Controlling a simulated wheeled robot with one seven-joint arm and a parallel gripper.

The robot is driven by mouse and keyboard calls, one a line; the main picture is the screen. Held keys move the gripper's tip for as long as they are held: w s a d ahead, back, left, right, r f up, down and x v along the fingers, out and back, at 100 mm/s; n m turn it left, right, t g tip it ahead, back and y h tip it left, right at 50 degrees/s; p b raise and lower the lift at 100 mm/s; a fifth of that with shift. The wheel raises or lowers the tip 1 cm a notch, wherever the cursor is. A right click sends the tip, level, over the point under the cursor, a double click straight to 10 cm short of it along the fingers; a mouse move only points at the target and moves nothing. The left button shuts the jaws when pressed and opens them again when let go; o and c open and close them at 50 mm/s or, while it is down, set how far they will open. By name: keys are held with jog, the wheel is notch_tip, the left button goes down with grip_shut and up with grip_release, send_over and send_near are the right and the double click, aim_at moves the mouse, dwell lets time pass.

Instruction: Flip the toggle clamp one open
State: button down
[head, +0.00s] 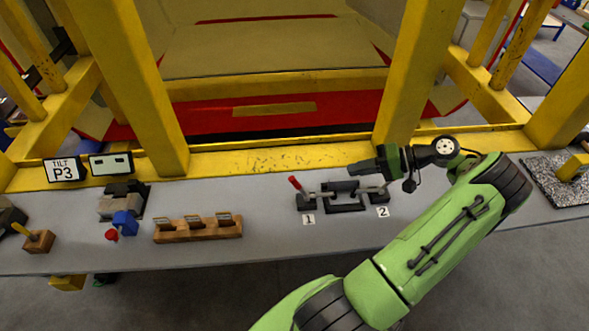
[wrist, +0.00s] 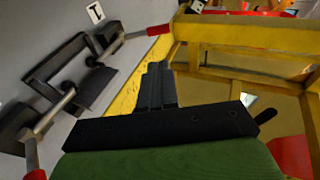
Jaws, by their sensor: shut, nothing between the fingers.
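Toggle clamp one (head: 306,201) stands on the grey table behind the label "1". Its red-tipped handle (head: 295,184) sticks up and leans left. It also shows at the top of the wrist view, with its red grip (wrist: 158,30). Toggle clamp two (head: 380,197) stands to the right behind label "2". Its red handle tip (wrist: 35,174) shows at the wrist view's lower left; my gripper hides its upper part in the head view. My gripper (head: 352,169) is shut and empty, pointing left, above and behind the space between the clamps. Its fingers (wrist: 157,85) touch neither clamp.
A dark bracket (head: 345,199) lies between the clamps. A yellow frame beam (head: 270,160) runs behind the table, with a yellow post (head: 407,80) near my gripper. A wooden block with several metal clips (head: 198,229) stands left. The table between it and clamp one is clear.

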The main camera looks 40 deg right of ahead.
jog(key=x, duration=1.4)
jog(key=shift+b, duration=0.35)
jog(key=shift+s+a, duration=0.1)
jog(key=shift+a, duration=0.05)
